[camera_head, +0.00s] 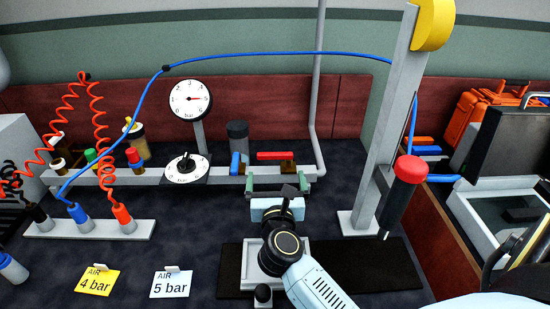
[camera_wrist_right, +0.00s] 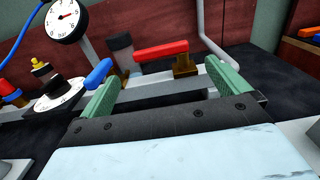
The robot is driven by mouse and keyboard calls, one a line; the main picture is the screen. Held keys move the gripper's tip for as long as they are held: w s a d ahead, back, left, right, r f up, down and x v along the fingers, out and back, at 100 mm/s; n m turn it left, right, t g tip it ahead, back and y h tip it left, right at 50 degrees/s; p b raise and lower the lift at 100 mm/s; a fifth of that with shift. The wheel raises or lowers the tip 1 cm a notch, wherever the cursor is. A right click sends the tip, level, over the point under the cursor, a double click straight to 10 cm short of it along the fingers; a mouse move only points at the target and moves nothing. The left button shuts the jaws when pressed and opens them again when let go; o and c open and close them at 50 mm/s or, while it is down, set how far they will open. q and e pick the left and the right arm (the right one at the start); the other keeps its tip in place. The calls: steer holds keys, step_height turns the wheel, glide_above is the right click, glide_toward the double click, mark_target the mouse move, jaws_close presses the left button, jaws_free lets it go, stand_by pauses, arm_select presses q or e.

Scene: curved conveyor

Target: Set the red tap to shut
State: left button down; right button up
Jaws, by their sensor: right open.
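The red tap has a long red handle (camera_head: 275,155) on a brass body (camera_head: 288,168) mounted on the grey rail. The handle lies roughly parallel to the rail, pointing left from its pivot. In the right wrist view the red handle (camera_wrist_right: 162,49) and the brass body (camera_wrist_right: 185,66) are ahead of the jaws. My right gripper (camera_head: 277,184) is open and empty, just in front of the rail and below the handle. Its green fingers are spread wide in the right wrist view (camera_wrist_right: 162,76), apart from the handle. My left gripper is not in view.
A blue tap (camera_head: 235,164) is left of the red one, beside a black knob dial (camera_head: 186,168). A gauge (camera_head: 190,99) stands behind. A grey post (camera_head: 385,140) with a red-topped black tool (camera_head: 404,192) stands right. Yellow (camera_head: 96,282) and white (camera_head: 171,284) cards lie in front.

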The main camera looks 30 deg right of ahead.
mark_target(275, 158)
steer(key=b+x, duration=0.1)
steer(key=x, duration=0.7)
steer(key=shift+w+d, duration=0.1)
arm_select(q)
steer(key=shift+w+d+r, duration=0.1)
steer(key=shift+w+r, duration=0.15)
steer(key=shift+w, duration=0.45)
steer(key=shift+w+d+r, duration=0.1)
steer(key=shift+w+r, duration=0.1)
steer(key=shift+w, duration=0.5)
arm_select(e)
steer(key=shift+w+d, duration=0.4)
steer(key=shift+w, duration=0.2)
steer(key=shift+c, duration=0.3)
